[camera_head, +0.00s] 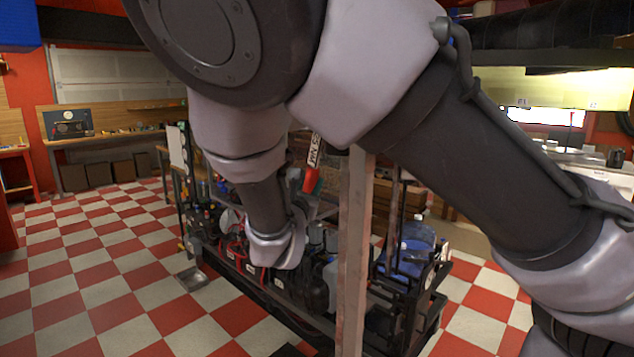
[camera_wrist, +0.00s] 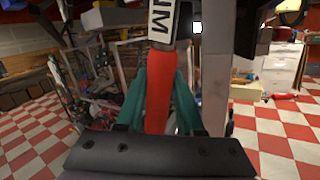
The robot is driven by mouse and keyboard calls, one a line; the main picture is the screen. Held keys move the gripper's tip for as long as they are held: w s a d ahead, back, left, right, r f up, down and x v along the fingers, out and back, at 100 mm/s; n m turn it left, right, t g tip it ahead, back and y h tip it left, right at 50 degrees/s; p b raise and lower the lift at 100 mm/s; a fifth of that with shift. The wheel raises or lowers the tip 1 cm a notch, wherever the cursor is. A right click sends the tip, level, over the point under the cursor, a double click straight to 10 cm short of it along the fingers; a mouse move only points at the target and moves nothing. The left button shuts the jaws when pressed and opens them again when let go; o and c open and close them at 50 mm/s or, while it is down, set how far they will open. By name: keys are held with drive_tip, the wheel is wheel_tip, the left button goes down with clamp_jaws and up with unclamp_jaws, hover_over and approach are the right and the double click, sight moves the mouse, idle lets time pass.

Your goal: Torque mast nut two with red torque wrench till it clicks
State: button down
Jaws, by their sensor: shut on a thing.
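The red torque wrench (camera_wrist: 158,105) stands nearly upright in the wrist view, its red handle between the teal fingers of my gripper (camera_wrist: 167,82). My gripper is shut on this handle. A white label with black letters (camera_wrist: 160,20) sits on the wrench above the handle. In the head view the wrench's red handle (camera_head: 311,180) and label show small, below my arm. The wrench's head is out of view in the wrist view and hidden behind my arm in the head view. I cannot make out mast nut two in either view.
A grey upright post (camera_head: 354,250) stands close to the right of the wrench; it also shows in the wrist view (camera_wrist: 214,75). A low black cart (camera_head: 300,325) full of bottles and tools is below. The red and white checkered floor (camera_head: 110,260) is clear at left.

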drive_tip(key=shift+w+d, duration=0.7)
drive_tip(key=shift+w, duration=0.2)
drive_tip(key=shift+w+d, duration=0.65)
drive_tip(key=shift+w, duration=0.2)
drive_tip(key=shift+w+d, duration=0.25)
drive_tip(key=w+a+r+m+t+h, duration=0.1)
drive_tip(key=w+a+r+m, duration=0.1)
drive_tip(key=w+a+m, duration=0.1)
drive_tip(key=shift+w+a+r+m+t+h, duration=0.15)
drive_tip(key=shift+w+r+m+t+h, duration=0.2)
drive_tip(key=shift+w+m, duration=0.55)
drive_tip(key=shift+s+f, duration=0.1)
drive_tip(key=shift+s+a, duration=0.75)
drive_tip(key=shift+s, duration=0.25)
drive_tip(key=shift+s+a, duration=0.75)
drive_tip(key=shift+s, duration=0.2)
